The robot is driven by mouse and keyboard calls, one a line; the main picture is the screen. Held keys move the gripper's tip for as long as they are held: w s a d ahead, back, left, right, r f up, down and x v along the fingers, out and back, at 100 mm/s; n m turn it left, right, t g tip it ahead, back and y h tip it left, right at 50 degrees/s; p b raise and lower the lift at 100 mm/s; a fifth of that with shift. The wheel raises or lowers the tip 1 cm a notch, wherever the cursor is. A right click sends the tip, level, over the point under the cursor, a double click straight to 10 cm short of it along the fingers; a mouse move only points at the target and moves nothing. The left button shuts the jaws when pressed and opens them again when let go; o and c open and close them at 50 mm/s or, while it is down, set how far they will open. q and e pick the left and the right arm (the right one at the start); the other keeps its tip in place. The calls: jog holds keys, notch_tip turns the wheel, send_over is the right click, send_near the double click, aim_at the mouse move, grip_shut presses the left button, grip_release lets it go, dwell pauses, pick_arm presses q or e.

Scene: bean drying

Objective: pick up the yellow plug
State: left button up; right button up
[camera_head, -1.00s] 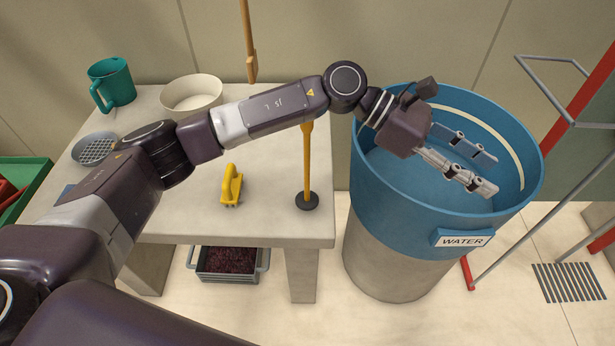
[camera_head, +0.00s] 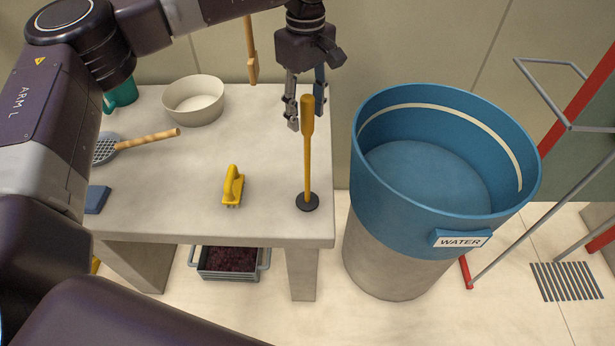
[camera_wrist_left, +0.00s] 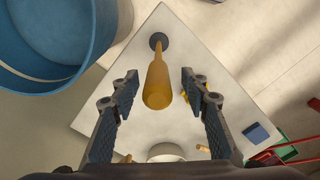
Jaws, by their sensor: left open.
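Two yellow things stand on the pale table (camera_head: 262,215). One is a small yellow piece with a grip and short prongs (camera_head: 232,186), near the table's middle front. The other is an upright orange-yellow handle on a black round base (camera_head: 308,160), near the right front corner. I cannot tell for sure which is the plug. My left gripper (camera_head: 306,112) is open and empty at the upright handle's top. In the left wrist view, the handle (camera_wrist_left: 158,85) shows between the spread fingers (camera_wrist_left: 157,92), touching neither. The small piece is partly hidden behind a finger there.
A blue water barrel (camera_head: 372,205) stands right of the table. A cream bowl (camera_head: 194,102), a green mug (camera_head: 122,92), a strainer with a wooden handle (camera_head: 148,140) and a blue block (camera_head: 97,199) are on the table. A wooden stick (camera_head: 250,50) hangs behind.

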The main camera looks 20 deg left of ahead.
aim_at(308, 125)
pick_arm(q)
notch_tip(308, 125, down, 3)
jog(key=shift+d+f+p, duration=0.1)
jog(key=shift+d+p, duration=0.05)
jog(key=shift+p, duration=0.85)
jog(key=shift+w+f, duration=0.1)
jog(key=shift+f, duration=0.45)
grip_shut()
jog(key=shift+r, duration=0.1)
